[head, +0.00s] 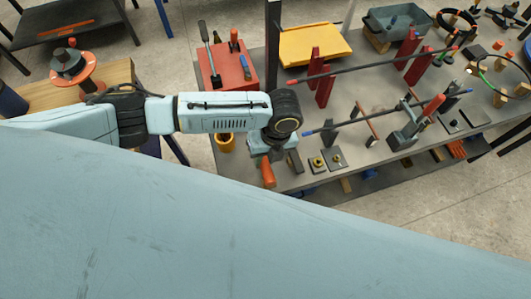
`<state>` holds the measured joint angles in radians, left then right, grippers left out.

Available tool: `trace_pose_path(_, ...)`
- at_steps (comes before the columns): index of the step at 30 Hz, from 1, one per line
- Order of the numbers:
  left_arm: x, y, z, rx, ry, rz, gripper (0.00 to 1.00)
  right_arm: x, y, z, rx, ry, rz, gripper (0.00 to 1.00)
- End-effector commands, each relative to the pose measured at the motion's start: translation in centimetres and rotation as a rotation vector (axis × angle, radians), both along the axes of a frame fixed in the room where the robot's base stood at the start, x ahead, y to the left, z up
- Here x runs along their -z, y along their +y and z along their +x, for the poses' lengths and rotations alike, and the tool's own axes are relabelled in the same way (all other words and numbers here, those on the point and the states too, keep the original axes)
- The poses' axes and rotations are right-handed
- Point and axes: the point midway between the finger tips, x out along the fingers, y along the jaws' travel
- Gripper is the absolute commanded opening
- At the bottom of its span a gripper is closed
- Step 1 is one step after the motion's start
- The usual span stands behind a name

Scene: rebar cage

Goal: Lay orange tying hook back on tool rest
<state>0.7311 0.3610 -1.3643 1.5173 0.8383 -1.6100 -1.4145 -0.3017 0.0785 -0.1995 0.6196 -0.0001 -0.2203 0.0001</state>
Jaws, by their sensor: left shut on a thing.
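My left gripper (279,162) hangs at the front left edge of the grey table, its jaws partly hidden by its own wrist. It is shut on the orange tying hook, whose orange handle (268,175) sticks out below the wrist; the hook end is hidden. I cannot tell whether the tool touches the table. A red block (229,66) at the table's back left carries a dark-handled tool and a small red-handled one; I cannot tell whether it is the tool rest. My right gripper is not in view.
Rebar lies across red uprights (325,85) and dark supports on the grey table (350,178). Two small plates (327,163) lie beside the gripper. A yellow tray (313,45) and a grey bin (397,20) stand behind. My own pale blue body fills the foreground.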

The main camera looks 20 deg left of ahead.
Motion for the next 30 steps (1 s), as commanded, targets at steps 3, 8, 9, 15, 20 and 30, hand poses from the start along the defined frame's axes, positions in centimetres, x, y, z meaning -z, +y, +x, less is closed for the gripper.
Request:
trace_pose_path(3, 0.60, -0.02, -0.01, 0.000, 0.000, 0.000, 0.02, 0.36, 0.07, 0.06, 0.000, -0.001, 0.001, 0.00)
trace_pose_path(8, 0.79, -0.01, 0.00, 0.001, 0.000, -0.001, 0.02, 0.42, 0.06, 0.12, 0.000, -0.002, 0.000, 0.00)
trace_pose_path(9, 0.79, -0.01, 0.00, 0.000, -0.001, -0.001, 0.02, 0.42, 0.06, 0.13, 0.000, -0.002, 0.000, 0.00)
trace_pose_path(15, 0.76, -0.02, 0.01, 0.000, -0.001, -0.001, 0.27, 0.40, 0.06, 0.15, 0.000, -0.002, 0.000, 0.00)
trace_pose_path(20, 0.76, -0.02, 0.01, 0.000, -0.001, -0.001, 0.48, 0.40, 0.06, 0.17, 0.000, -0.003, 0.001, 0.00)
trace_pose_path(30, 0.49, -0.06, 0.06, 0.000, -0.001, -0.001, 0.50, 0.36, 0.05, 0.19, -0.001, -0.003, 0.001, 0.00)
